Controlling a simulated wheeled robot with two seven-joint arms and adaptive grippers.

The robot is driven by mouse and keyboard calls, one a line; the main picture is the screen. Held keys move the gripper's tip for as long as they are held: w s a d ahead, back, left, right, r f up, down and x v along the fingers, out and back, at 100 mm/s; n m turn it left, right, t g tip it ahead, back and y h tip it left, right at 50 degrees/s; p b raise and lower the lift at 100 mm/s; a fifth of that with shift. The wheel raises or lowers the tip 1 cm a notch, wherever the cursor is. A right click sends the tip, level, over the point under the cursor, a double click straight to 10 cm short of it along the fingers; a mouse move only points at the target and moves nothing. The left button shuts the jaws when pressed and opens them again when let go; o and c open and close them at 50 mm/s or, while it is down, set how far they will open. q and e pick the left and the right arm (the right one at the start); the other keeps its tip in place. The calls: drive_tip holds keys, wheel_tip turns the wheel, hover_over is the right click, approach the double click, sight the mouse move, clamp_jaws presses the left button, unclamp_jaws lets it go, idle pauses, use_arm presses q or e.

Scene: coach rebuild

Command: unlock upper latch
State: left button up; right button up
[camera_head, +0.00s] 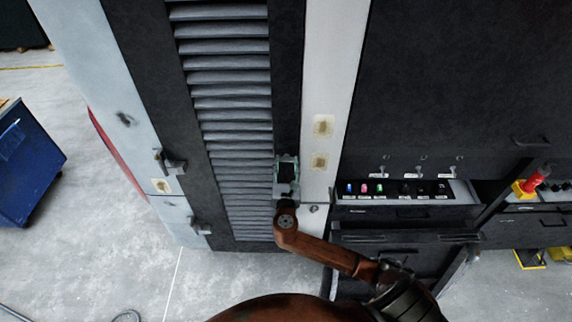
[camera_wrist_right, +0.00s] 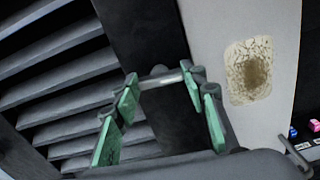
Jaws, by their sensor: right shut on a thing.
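My right gripper (camera_head: 287,160) reaches up from below to the dark right-hand frame of a louvred door (camera_head: 235,95). In the right wrist view its green-padded fingers (camera_wrist_right: 162,82) stand apart, with a small light grey metal bar, seemingly the upper latch (camera_wrist_right: 160,79), between their tips. The gripper is shut on this bar. In the head view the gripper covers the latch, so its angle cannot be told. My left gripper is not in view.
A pale post (camera_head: 322,110) with worn patches stands right of the door. Grey fittings (camera_head: 173,164) project at the door's left. A control panel (camera_head: 405,190) with small coloured switches is right of my arm. A blue bin (camera_head: 25,165) stands far left on open floor.

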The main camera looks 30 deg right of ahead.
drive_tip(key=shift+f+m+b, duration=0.15)
drive_tip(key=shift+m+b, duration=4.1)
drive_tip(key=shift+m, duration=4.35)
drive_tip(key=o, duration=1.2)
drive_tip(key=shift+c, duration=0.2)
